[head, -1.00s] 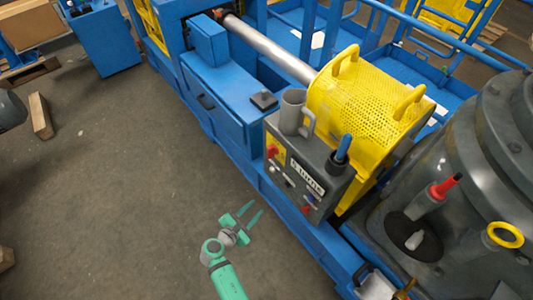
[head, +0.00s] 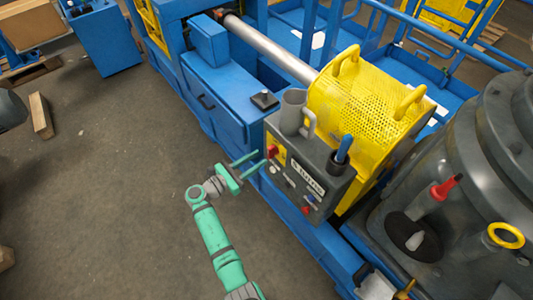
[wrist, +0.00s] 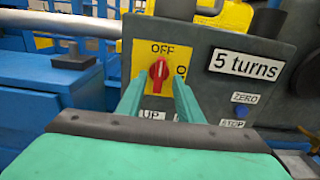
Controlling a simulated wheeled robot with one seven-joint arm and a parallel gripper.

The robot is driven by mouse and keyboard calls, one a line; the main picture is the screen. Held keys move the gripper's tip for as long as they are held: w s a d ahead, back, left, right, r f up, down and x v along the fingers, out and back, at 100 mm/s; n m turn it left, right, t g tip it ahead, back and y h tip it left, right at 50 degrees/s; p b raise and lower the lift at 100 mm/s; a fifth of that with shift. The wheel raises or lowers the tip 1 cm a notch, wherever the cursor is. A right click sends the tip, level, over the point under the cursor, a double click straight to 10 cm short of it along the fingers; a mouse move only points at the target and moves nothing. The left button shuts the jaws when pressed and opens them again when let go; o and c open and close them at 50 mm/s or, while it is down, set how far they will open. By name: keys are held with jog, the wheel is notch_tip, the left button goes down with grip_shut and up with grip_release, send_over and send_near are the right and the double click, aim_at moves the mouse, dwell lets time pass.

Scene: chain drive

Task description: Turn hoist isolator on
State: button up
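The hoist isolator is a red rotary knob (wrist: 158,73) on a yellow plate in the wrist view, with "OFF" printed above it and part of another marking to its right. The knob's handle stands about upright, toward "OFF". It also shows in the head view (head: 272,151) at the left end of the grey control box (head: 317,165). My gripper (head: 252,161) is open, its two green fingers pointing at the knob. In the wrist view my gripper (wrist: 158,85) has its fingertips apart, below and on either side of the knob. I cannot tell whether they touch it.
A "5 turns" label (wrist: 246,64) and a blue "ZERO" button (wrist: 239,113) sit right of the isolator. A grey mug (head: 293,112) stands on the box. The yellow perforated guard (head: 365,100) is behind. Open floor (head: 100,200) lies to the left.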

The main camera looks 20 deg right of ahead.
aim_at(268, 152)
jog(key=x, duration=0.5)
jog(key=shift+w+d, duration=0.1)
jog(key=shift+c, duration=0.6)
grip_shut()
